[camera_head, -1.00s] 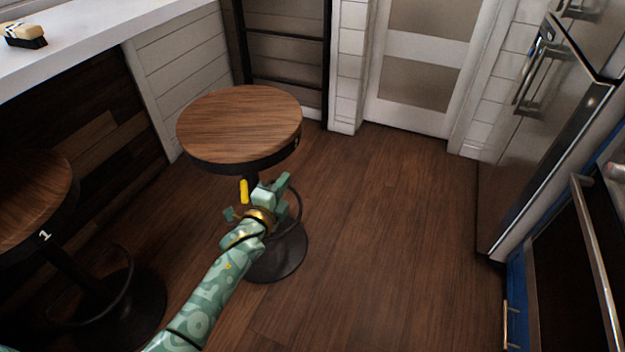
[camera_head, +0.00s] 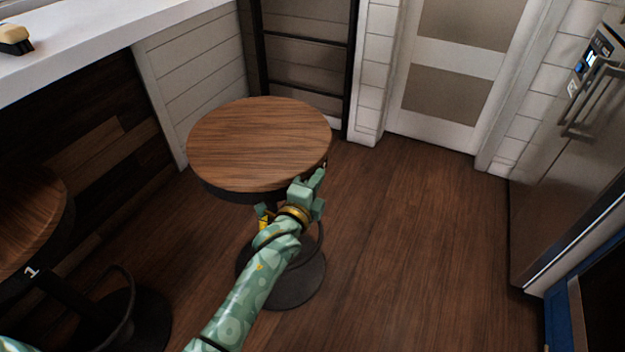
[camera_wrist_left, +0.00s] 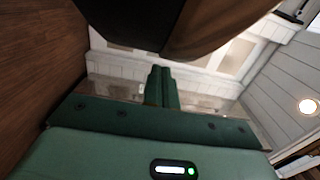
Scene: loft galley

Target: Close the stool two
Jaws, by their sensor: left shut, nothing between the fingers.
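The stool in the middle (camera_head: 258,143) has a round wooden seat with a dark rim, on a dark post and round base; I take it as stool two, though I cannot read its number. My left gripper (camera_head: 313,183) is at the near right edge of its seat, shut and empty, and covers part of the rim and post. In the left wrist view the closed fingers (camera_wrist_left: 161,86) point forward, with the dark underside of a seat (camera_wrist_left: 225,22) above them. Contact with the seat cannot be told. My right gripper is out of view.
A stool marked 1 (camera_head: 28,215) stands at the left by the white counter (camera_head: 110,32), which bears a brush (camera_head: 14,39). A steel fridge (camera_head: 570,180) stands at the right. The wooden floor (camera_head: 420,240) between is clear.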

